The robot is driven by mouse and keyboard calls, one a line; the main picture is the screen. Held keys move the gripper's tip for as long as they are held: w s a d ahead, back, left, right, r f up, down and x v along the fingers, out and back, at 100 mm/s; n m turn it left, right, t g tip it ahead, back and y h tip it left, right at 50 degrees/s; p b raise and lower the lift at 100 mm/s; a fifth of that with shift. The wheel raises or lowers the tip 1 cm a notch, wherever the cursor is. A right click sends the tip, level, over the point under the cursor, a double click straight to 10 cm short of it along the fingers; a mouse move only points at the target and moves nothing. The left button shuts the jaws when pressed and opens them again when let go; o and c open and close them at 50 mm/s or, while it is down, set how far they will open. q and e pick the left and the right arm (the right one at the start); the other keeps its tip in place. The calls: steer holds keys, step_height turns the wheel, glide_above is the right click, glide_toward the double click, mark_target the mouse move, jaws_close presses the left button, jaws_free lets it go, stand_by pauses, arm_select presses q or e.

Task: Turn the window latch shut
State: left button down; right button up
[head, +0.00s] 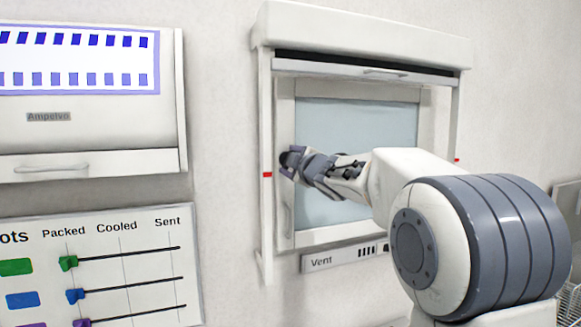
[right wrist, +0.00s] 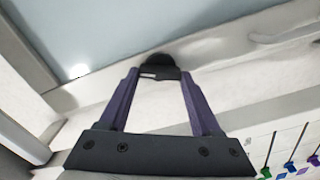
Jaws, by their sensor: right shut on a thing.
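The window (head: 355,125) has a pale blue pane in a light grey frame, on the wall at the centre of the head view. My right gripper (head: 291,160) is at the left side of the window frame. In the right wrist view, the gripper (right wrist: 160,78) has its two purple fingers closed on the dark window latch (right wrist: 158,62), a black rounded piece at the frame beside the pane. The fingers hide most of the latch in the head view, so its exact angle is hard to tell. My left gripper is not in view.
A raised white shutter (head: 360,72) with a handle is above the window. A "Vent" label (head: 321,262) is below it. A white cabinet (head: 90,165) and a slider board (head: 110,255) with coloured knobs are on the left. A wire basket (head: 570,300) is at lower right.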

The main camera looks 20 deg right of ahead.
steer(key=n+b, duration=0.1)
steer(key=n, duration=0.3)
steer(key=shift+f+n, duration=0.15)
steer(key=shift+n, duration=0.25)
steer(key=shift+b, duration=0.3)
steer(key=o, duration=1.4)
steer(key=s+b, duration=0.1)
steer(key=s, duration=0.9)
steer(key=shift+s+d, duration=0.15)
steer(key=shift+s, duration=0.1)
